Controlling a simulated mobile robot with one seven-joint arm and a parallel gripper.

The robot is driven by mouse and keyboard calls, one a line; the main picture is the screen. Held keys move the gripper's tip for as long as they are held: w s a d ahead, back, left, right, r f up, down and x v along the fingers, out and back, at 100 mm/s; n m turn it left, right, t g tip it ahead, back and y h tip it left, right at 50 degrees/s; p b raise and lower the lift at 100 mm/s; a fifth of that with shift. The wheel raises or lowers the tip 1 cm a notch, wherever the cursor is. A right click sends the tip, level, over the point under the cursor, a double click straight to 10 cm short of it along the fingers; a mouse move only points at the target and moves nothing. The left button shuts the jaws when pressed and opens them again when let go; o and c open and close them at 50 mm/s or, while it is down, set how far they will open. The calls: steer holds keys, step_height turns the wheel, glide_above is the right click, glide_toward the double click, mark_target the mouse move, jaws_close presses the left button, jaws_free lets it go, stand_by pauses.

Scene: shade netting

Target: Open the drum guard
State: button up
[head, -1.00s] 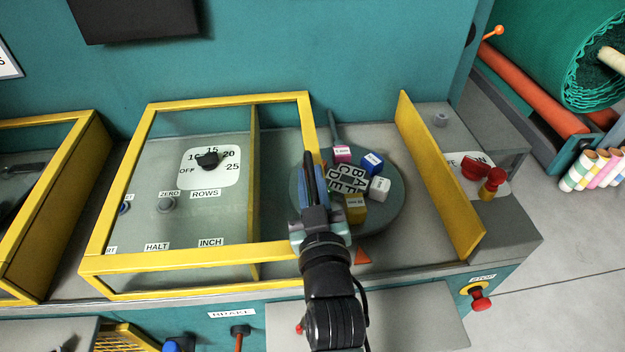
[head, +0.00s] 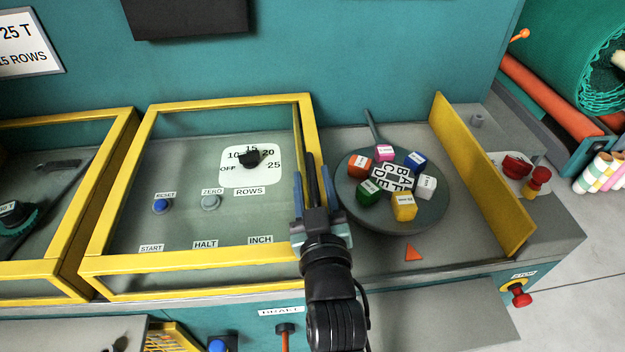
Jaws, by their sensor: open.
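The guard, a yellow frame with clear panes (head: 190,263), stands over the console's dial panel. Its right upright is at my gripper. The round grey drum plate (head: 357,207) to its right is uncovered. It carries several coloured blocks around a lettered centre. My gripper (head: 314,168) is open, pointing away from me at the guard's right edge. Its fingers overlap the right bar in view; I cannot tell whether they touch it. Part of that bar is hidden behind my gripper.
A second yellow-framed guard (head: 60,268) stands close on the left. A yellow upright plate (head: 480,180) rises right of the drum plate. Beyond it are a red knob (head: 516,165) and a red stop button (head: 520,297). A brake lever (head: 284,335) sticks out at the front.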

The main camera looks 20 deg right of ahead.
stand_by(0.3)
steer(key=b+v, duration=0.2)
steer(key=v, duration=1.1)
steer(key=shift+w+r, duration=0.1)
steer(key=shift+r, duration=0.05)
steer(key=w+a+r+t+y+p, duration=0.1)
steer(key=w+a+r+t, duration=0.15)
steer(key=r, duration=0.45)
steer(key=w+a+r+t, duration=0.1)
steer(key=w+r, duration=0.2)
steer(key=r, duration=0.4)
steer(key=s+a+r+t+y, duration=0.1)
steer(key=a+r+t, duration=0.1)
steer(key=r, duration=0.8)
steer(key=s+a+r+t+y+p, duration=0.1)
steer(key=a+r, duration=0.3)
steer(key=r, duration=0.6)
steer(key=s+a+r+n+t+y+p, duration=0.1)
steer(key=s+a+r+t+y, duration=0.1)
steer(key=r, duration=0.8)
steer(key=shift+s+a+r+t, duration=0.4)
steer(key=shift+a+t, duration=0.1)
steer(key=shift+t, duration=0.25)
